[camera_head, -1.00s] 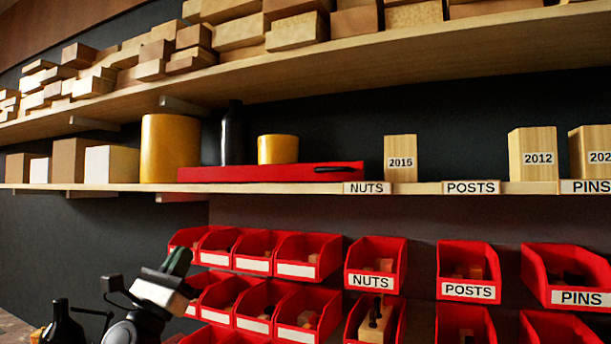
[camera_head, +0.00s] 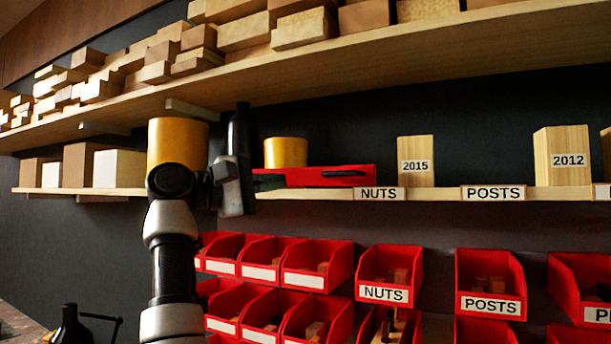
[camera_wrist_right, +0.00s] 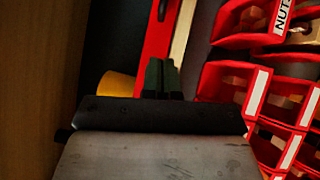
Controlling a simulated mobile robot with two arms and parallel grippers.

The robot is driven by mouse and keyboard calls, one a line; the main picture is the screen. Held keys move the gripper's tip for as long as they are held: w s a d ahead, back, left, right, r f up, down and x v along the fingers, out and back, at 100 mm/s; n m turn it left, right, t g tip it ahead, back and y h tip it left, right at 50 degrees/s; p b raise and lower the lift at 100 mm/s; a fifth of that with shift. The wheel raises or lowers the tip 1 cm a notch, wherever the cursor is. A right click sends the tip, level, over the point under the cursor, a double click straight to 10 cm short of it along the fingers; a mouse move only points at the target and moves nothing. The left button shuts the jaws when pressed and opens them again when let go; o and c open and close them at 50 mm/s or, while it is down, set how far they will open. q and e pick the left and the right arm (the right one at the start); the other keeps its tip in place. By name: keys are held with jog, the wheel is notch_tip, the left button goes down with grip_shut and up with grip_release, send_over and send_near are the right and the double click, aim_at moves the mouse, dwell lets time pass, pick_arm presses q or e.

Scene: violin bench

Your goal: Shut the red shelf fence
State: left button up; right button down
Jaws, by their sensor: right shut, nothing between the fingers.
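The red shelf fence (camera_head: 315,177) is a long red bar along the front edge of the middle shelf, with a dark slot-like handle (camera_head: 346,174) near its right end. My arm hides its left part. My right gripper (camera_head: 268,182) is raised at shelf height, in front of the fence's left part, its dark green fingers pointing right. In the right wrist view its fingers (camera_wrist_right: 161,78) are together and empty, close to the red fence (camera_wrist_right: 154,45); I cannot tell whether they touch it. My left gripper is not in view.
A yellow cylinder (camera_head: 285,152), a dark bottle (camera_head: 240,125) and a larger yellow cylinder (camera_head: 178,138) stand on the middle shelf. Wooden block 2015 (camera_head: 415,160) stands to the right. Red bins (camera_head: 389,277) hang below; the upper shelf (camera_head: 300,76) carries wood blocks.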

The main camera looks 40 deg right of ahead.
aim_at(305, 177)
jog(key=s+d, duration=0.2)
jog(key=d, duration=0.1)
jog(key=shift+s+r, duration=0.3)
jog(key=shift+s, duration=0.1)
jog(key=shift+s+d+r+p, duration=0.1)
jog(key=shift+s+p, duration=0.1)
jog(key=shift+s, duration=0.2)
jog(key=shift+s+d+r+p, duration=0.1)
jog(key=shift+s+p, duration=0.05)
jog(key=shift+s, duration=0.2)
jog(key=shift+d, duration=0.1)
jog(key=shift+f, duration=0.1)
